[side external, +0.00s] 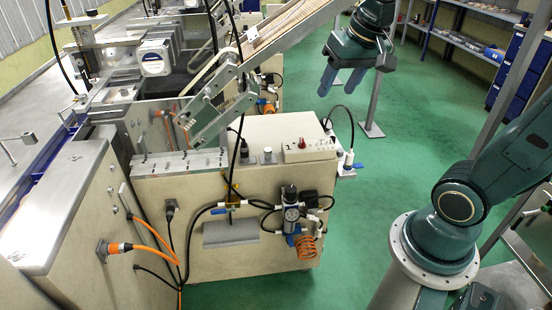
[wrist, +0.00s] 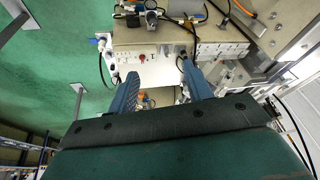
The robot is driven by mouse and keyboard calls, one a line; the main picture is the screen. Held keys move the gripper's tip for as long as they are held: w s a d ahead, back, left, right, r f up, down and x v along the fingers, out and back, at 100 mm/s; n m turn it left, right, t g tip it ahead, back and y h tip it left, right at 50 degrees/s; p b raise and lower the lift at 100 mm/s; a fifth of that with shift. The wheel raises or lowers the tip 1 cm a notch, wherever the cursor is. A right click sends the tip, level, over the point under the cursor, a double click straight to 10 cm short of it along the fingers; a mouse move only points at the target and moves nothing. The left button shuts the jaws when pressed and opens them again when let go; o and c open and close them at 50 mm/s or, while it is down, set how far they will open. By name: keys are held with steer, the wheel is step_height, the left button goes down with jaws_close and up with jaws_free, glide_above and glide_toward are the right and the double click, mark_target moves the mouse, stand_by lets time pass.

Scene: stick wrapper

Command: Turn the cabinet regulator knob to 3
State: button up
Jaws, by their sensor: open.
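The regulator (side external: 290,213) is mounted on the side of the beige cabinet (side external: 230,262) in the side view. It has a round gauge and a dark knob (side external: 290,191) on top; the knob's setting is too small to read. In the wrist view the regulator (wrist: 151,18) shows at the top edge. My gripper (side external: 340,86) is open and empty, with two blue fingers pointing down. It is high above the floor, behind and to the right of the cabinet, apart from the regulator. In the wrist view the fingers of my gripper (wrist: 158,70) frame part of the cabinet top.
A small control box with a red button (side external: 302,143) sits on the cabinet top. A slanted conveyor frame (side external: 225,95) rises over the cabinet. The green floor (side external: 420,130) is open to the right.

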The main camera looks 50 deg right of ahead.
steer(key=w+d+f+m+g, duration=0.25)
steer(key=w+d+m, duration=0.25)
steer(key=w+d, duration=0.25)
steer(key=m+g, duration=0.2)
steer(key=m, duration=0.9)
glide_above(340, 150)
step_height(340, 150, down, 22)
steer(key=f, duration=0.1)
steer(key=shift+r+y, duration=0.25)
steer(key=shift+y, duration=0.15)
steer(key=shift+f, duration=0.1)
steer(key=shift+f, duration=6.8)
steer(key=c, duration=1)
steer(key=shift+o, duration=0.2)
